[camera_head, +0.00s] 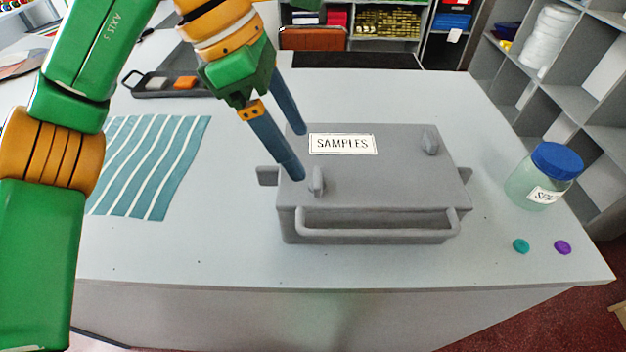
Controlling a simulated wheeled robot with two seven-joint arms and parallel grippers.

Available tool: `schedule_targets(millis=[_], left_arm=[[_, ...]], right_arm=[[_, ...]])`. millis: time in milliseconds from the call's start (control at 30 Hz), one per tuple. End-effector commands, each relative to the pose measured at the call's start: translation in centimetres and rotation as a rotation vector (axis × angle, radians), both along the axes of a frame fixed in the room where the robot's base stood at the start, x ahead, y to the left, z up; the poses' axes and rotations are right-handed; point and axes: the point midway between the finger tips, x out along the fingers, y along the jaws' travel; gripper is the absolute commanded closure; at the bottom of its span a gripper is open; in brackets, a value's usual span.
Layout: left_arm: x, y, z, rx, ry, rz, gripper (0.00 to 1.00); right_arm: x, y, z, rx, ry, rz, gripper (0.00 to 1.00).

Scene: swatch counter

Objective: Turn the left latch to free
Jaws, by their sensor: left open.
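The grey case (385,186) labelled SAMPLES sits on the counter with its lid closed. A bar handle (378,232) runs along its front. The left latch (316,181) is a small upright grey tab near the lid's front left corner. A similar right latch (429,141) stands near the back right of the lid. My left gripper (299,154) is open over the left part of the lid. Its nearer blue finger ends just left of the left latch; I cannot tell whether they touch. Its other finger ends farther back. My right gripper is not in view.
A blue-lidded jar (556,161) stands right of the case, with a teal button (521,246) and a purple button (562,247) in front. A striped cloth (150,170) and a dark tray (150,90) lie left. The front counter strip is clear.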

Motion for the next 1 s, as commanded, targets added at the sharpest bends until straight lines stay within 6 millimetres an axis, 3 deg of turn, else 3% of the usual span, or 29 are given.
schedule_targets(millis=[300, 633, 933, 1000], left_arm=[[-0.1, -2.2, -5.1, 0.001, 0.003, -0.002, 0.15], [0.0, -2.5, -6.0, 0.000, 0.001, 0.000, 0.18], [0.0, -2.5, -5.9, 0.000, 0.001, 0.000, 0.99], [0.0, -2.5, -5.9, 0.000, 0.001, 0.000, 1.00]], right_arm=[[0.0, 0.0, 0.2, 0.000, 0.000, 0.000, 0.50], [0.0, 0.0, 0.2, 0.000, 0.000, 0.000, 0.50], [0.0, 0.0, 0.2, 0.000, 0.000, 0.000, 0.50], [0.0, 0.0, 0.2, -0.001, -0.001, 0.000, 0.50]])
